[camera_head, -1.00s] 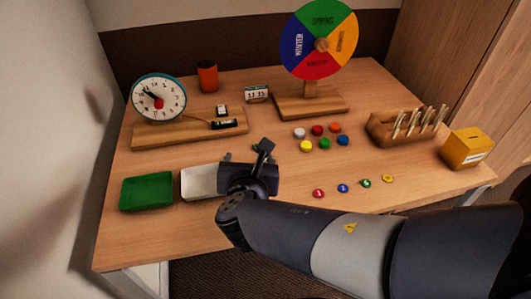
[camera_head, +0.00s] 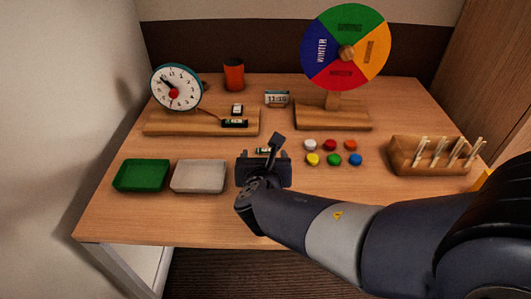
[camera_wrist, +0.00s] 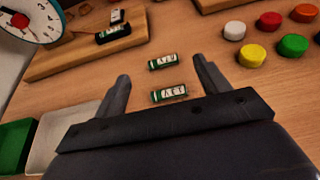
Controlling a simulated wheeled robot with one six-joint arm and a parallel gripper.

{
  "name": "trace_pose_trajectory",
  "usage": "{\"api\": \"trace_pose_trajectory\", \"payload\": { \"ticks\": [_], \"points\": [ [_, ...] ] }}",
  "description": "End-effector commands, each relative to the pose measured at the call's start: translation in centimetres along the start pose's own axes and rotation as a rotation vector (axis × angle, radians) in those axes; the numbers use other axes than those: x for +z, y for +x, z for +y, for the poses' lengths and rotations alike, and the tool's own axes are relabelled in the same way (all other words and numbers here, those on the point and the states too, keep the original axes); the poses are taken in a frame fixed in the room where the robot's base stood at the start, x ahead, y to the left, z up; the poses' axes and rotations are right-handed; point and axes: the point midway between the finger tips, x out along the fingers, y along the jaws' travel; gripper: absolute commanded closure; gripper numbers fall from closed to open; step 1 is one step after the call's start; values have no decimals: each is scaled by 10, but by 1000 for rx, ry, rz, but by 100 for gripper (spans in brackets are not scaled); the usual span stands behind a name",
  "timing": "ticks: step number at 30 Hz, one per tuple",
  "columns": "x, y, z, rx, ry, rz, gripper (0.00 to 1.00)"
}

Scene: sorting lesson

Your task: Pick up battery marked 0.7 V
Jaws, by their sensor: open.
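Two small green-and-white batteries lie on the table in the wrist view, one farther away (camera_wrist: 163,62) and one nearer (camera_wrist: 169,93). Their printed marks appear upside down and are too small to read surely, so I cannot tell which is 0.7 V. My gripper (camera_wrist: 162,72) is open and empty. In the wrist view its two fingers flank the batteries to left and right, with nothing held between them.
A wooden clock stand (camera_head: 160,125) with a dark battery holder (camera_head: 235,123) stands behind. Green (camera_head: 140,176) and white (camera_head: 198,177) trays lie left. Several coloured caps, a peg rack (camera_head: 430,158) and a colour wheel (camera_head: 346,45) stand right and behind.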

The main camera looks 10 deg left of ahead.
Motion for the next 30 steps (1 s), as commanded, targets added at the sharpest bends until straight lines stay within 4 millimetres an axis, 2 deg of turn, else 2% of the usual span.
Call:
{"api": "trace_pose_trajectory", "payload": {
  "ticks": [8, 12, 20, 30],
  "points": [
    [-14, 36, -1, -2, 0, 2, 30],
    [-10, 50, -1, -1, 1, 0, 30],
    [-8, 53, 0, 1, 1, 0, 30],
    [-8, 53, 0, 1, 1, 0, 56]
  ]
}}
